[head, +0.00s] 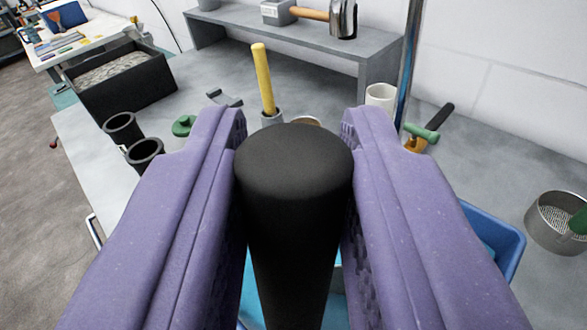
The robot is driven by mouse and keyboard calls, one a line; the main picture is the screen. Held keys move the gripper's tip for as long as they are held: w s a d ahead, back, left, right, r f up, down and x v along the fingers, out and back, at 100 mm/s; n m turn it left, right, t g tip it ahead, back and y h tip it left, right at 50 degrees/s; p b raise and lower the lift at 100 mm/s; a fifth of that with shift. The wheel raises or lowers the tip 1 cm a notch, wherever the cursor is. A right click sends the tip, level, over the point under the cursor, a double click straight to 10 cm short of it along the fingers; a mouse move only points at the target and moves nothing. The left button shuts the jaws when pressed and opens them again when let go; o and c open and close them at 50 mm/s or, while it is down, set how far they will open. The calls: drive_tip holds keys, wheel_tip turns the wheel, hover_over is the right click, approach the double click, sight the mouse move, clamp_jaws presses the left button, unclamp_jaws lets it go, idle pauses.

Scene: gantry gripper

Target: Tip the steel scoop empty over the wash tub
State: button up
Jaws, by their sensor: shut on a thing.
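My gripper (293,125), with two purple ridged fingers, is shut on a thick black handle (293,185), which I take for the steel scoop's. The handle's rounded end faces up and the rest runs down out of the frame. The scoop's bowl is hidden, so I cannot tell what it holds or how it is tilted. A blue tub (508,243), likely the wash tub, lies below my gripper. Its rim shows right of the right finger, and light blue shows low between the fingers. Most of the tub is covered by my fingers and the handle.
A yellow-handled tool (263,78) stands in a small holder beyond my gripper. Two black cups (144,152) and a black bin (122,82) are at left. A white cup (380,95) stands before a grey shelf (290,35). A round strainer (552,222) sits at right.

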drive_tip(key=w+d+m+g+p, duration=0.1)
drive_tip(key=p, duration=0.3)
drive_tip(key=w+d+g+y+p, duration=0.1)
drive_tip(key=d+p, duration=0.1)
drive_tip(key=p, duration=0.3)
drive_tip(key=shift+w+r+m, duration=0.1)
drive_tip(key=shift+w+m, duration=0.05)
drive_tip(key=shift+m, duration=0.25)
drive_tip(key=shift+d+p, duration=0.1)
drive_tip(key=shift+p, duration=0.35)
drive_tip(key=shift+w+d+m+g+p, duration=0.3)
drive_tip(key=shift+w+d+p, duration=0.05)
drive_tip(key=shift+p, duration=0.5)
drive_tip(key=shift+w+d+f+m+g+y+p, duration=0.2)
drive_tip(key=shift+w+d+g+p, duration=0.25)
drive_tip(key=shift+p, duration=1.1)
drive_tip(key=shift+w+d+f+m+g+y+p, duration=0.1)
drive_tip(key=shift+w+d+m+g+y+p, duration=0.35)
drive_tip(key=shift+p, duration=1.1)
drive_tip(key=shift+d+f, duration=0.2)
drive_tip(key=shift+d, duration=0.05)
drive_tip(key=shift+w+d+p, duration=0.1)
drive_tip(key=shift+d+p, duration=0.05)
drive_tip(key=shift+p, duration=0.75)
